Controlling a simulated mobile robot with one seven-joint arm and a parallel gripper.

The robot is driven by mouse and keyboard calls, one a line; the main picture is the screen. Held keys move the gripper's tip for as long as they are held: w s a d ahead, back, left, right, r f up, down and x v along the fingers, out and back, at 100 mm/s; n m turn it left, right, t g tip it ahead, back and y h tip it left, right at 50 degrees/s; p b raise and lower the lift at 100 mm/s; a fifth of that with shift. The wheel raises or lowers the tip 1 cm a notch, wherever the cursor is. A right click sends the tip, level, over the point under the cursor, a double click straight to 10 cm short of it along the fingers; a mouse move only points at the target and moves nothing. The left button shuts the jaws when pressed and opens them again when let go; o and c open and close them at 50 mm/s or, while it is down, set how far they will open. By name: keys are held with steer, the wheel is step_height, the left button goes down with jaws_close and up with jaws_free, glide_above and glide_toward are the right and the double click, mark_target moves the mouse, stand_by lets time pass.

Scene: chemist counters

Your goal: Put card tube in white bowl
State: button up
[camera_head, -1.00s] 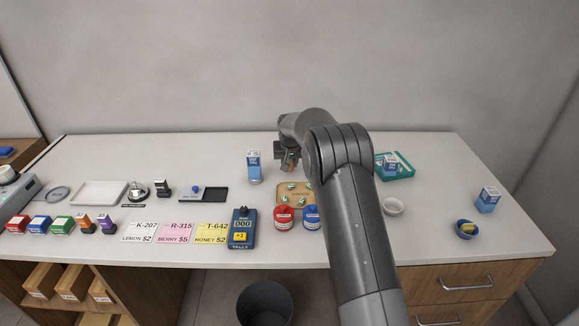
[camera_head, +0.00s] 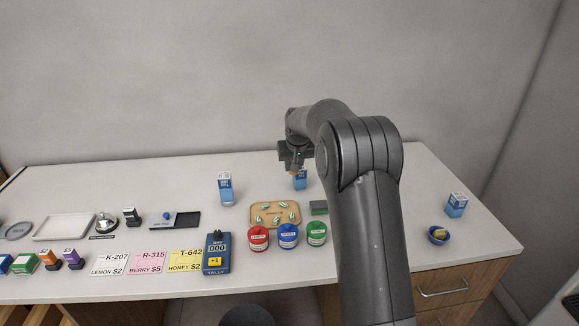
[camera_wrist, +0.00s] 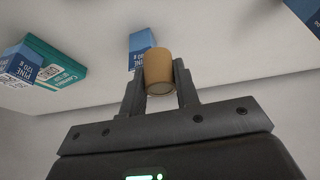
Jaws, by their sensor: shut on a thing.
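My gripper (camera_head: 293,168) is shut on the card tube, held above the counter near the back. In the wrist view the card tube (camera_wrist: 158,68) is a tan cylinder between the two fingers, with an end facing the camera. In the head view only a small brown bit of it shows under the gripper. The white bowl is not visible now; my arm covers the right-middle of the counter in the head view.
A blue carton (camera_head: 300,181) stands just below the gripper in the picture. A wooden tray (camera_head: 253,222) and red, blue and green jars are in front. Another carton (camera_head: 226,188) stands left.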

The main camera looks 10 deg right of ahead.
steer(key=s+d+m+g+h, duration=0.15)
steer(key=s+d+m, duration=0.25)
steer(key=s+d, duration=0.5)
steer(key=s+d+m+t+h, duration=0.15)
steer(key=s+d+m, duration=0.25)
steer(key=s+d, duration=0.55)
steer(key=shift+g, duration=0.5)
steer(key=shift+d+x, duration=0.15)
steer(key=shift+x, duration=1.95)
steer(key=shift+d+x, duration=0.15)
steer(key=shift+x, duration=1.95)
steer(key=shift+w+r, duration=0.1)
steer(key=o, duration=1)
steer(key=shift+r, duration=0.1)
step_height(320, 180, up, 7)
